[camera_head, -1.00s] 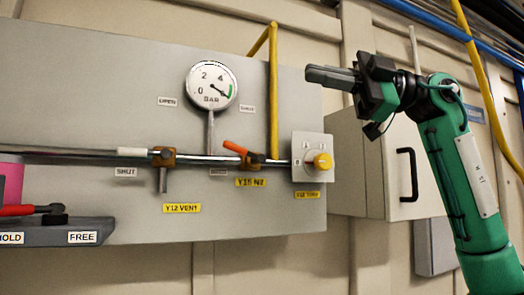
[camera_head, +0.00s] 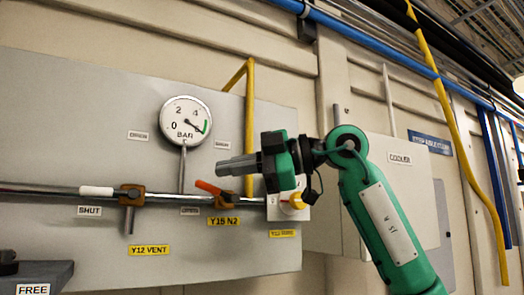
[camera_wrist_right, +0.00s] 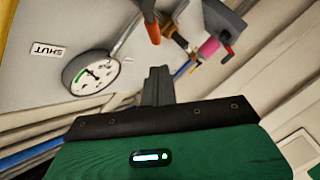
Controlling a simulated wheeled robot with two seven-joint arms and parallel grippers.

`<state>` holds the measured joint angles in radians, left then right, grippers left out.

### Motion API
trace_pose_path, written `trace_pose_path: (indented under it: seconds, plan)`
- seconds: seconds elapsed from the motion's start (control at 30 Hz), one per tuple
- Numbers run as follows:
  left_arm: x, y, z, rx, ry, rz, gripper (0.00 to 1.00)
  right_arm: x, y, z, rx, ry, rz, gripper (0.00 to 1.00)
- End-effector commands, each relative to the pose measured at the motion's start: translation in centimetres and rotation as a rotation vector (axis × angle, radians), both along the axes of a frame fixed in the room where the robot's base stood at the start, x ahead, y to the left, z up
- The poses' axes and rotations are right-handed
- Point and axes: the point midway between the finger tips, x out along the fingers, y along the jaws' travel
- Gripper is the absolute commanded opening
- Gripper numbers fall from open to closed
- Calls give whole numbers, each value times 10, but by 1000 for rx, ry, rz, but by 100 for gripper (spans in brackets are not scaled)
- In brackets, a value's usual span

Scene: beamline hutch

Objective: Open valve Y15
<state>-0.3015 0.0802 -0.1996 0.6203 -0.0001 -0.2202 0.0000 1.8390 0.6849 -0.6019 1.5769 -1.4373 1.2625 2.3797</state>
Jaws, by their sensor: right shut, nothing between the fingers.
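Valve Y15 is on the horizontal pipe, with an orange handle (camera_head: 208,187) slanting up and left from its brass body (camera_head: 229,200). A yellow "Y15 N2" label (camera_head: 224,222) is below it. My right gripper (camera_head: 220,168) is shut and empty, its fingers pointing left just above the handle in the head view. Whether they touch it cannot be told there. In the right wrist view the shut fingers (camera_wrist_right: 157,85) are below the orange handle (camera_wrist_right: 150,22), with a visible gap in the picture. My left gripper is not in view.
A pressure gauge (camera_head: 186,121) stands on the pipe at the left. Valve Y12 VENT (camera_head: 132,195) with a white handle is farther left. A yellow pipe (camera_head: 250,130) rises behind my gripper. A cooler cabinet (camera_head: 400,185) is behind my arm.

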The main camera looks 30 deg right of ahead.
Motion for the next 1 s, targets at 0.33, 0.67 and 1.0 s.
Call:
trace_pose_path:
  seconds: [0.33, 0.67, 1.0]
  plan:
    - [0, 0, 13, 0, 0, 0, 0, 26, 5, -17, 2, 1, -1, 0]
    - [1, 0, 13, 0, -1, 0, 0, 27, 5, -18, 1, 1, -2, 0]
    - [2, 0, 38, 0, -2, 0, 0, 27, 12, -22, -229, -7, -3, 0]
